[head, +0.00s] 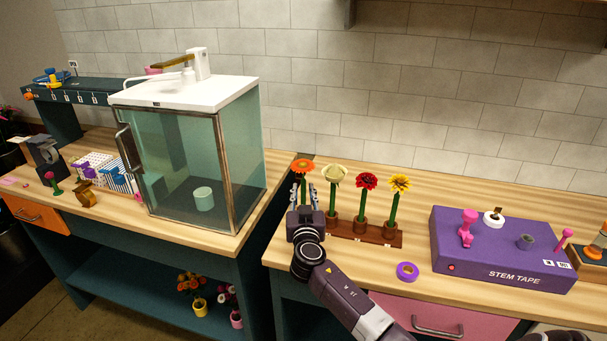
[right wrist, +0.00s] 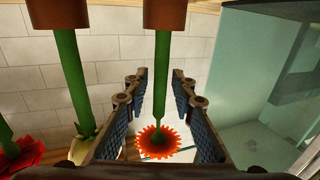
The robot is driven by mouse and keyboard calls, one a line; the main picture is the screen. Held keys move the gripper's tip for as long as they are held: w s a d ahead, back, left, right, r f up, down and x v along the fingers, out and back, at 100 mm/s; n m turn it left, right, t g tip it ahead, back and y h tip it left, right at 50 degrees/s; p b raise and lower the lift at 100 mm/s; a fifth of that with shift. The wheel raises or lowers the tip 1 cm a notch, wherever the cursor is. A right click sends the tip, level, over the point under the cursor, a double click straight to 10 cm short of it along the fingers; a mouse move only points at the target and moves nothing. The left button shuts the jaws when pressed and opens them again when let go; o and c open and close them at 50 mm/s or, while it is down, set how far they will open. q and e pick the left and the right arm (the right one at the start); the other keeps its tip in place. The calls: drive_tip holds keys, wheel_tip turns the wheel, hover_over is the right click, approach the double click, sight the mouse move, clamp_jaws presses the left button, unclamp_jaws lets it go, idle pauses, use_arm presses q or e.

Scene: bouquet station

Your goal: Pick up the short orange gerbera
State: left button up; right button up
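The orange gerbera (head: 303,165) stands upright at the left end of a row of flowers in the head view. In the right wrist view its orange bloom (right wrist: 158,141) shows low and its green stem runs up to a brown cup (right wrist: 165,12). My right gripper (head: 303,191) is at this flower and hides its lower stem in the head view. In the right wrist view the fingers are open, one on each side of the stem, with gaps on both sides. My left gripper is not in view.
A glass cabinet (head: 185,165) stands to the left. A purple tape ring (head: 407,271) and purple stem tape box (head: 500,265) are to the right.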

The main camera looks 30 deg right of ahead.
drive_tip(key=c, duration=0.5)
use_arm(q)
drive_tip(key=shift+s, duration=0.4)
use_arm(e)
clamp_jaws()
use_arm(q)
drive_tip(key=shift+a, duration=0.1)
use_arm(e)
drive_tip(key=shift+r, duration=0.1)
wheel_tip(320, 180, up, 20)
drive_tip(key=shift+f+b, duration=0.25)
drive_tip(key=shift+b, duration=0.1)
use_arm(q)
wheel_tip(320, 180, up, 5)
drive_tip(key=p, duration=0.5)
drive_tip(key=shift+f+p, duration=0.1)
drive_tip(key=shift+p, duration=0.2)
use_arm(e)
wheel_tip(320, 180, up, 7)
drive_tip(key=shift+r, duration=0.2)
